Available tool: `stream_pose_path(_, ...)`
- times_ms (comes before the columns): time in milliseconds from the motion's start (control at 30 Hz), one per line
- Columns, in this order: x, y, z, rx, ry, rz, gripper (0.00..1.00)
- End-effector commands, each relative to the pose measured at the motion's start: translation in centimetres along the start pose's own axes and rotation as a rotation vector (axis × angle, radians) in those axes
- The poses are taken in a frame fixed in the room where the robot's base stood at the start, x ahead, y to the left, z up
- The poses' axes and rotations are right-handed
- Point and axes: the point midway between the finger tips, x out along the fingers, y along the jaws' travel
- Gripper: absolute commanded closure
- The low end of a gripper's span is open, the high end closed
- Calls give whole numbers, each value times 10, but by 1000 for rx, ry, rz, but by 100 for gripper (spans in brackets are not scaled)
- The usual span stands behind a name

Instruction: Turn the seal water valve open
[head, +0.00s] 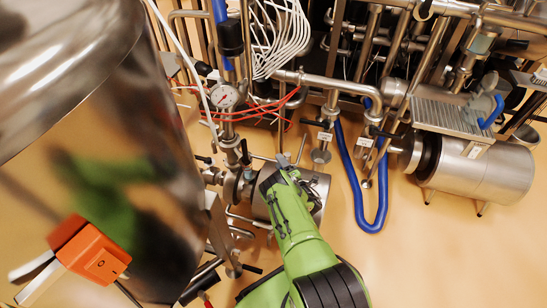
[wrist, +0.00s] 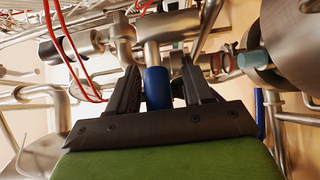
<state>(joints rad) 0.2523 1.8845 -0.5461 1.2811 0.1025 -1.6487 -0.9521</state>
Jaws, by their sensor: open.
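My gripper (wrist: 160,72) is open, with one black finger on each side of a blue cylindrical piece (wrist: 157,88) below a steel pipe fitting. The blue piece looks like a valve handle grip, but I cannot read any label that names it as the seal water valve. I cannot tell whether the fingers touch it. In the head view my green arm reaches up from the bottom, and my gripper (head: 284,168) is among the pipes beside a steel cylinder (head: 321,192). The blue piece is hidden there.
A large shiny vessel (head: 90,120) fills the left, with an orange switch box (head: 100,257) in front. A pressure gauge (head: 225,96), red cables (head: 262,107) and a blue hose (head: 357,190) are close by. A steel motor (head: 490,170) stands right. Floor is clear at lower right.

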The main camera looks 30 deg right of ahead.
Motion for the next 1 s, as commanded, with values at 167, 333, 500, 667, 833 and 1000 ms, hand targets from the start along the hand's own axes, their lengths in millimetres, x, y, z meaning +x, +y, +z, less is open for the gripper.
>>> stream_pose_path(167, -1, 0, 0, 0, 0, 0, 50)
stream_pose_path(333, 0, 0, 0, 0, 0, 0, 65)
stream_pose_path(500, 0, 0, 0, 0, 0, 0, 91)
stream_pose_path(667, 0, 0, 0, 0, 0, 0, 100)
stream_pose_path(833, 0, 0, -1, 1, 0, 0, 100)
stream_pose_path(1000, 4, 1, -20, 3, -3, 1, 100)
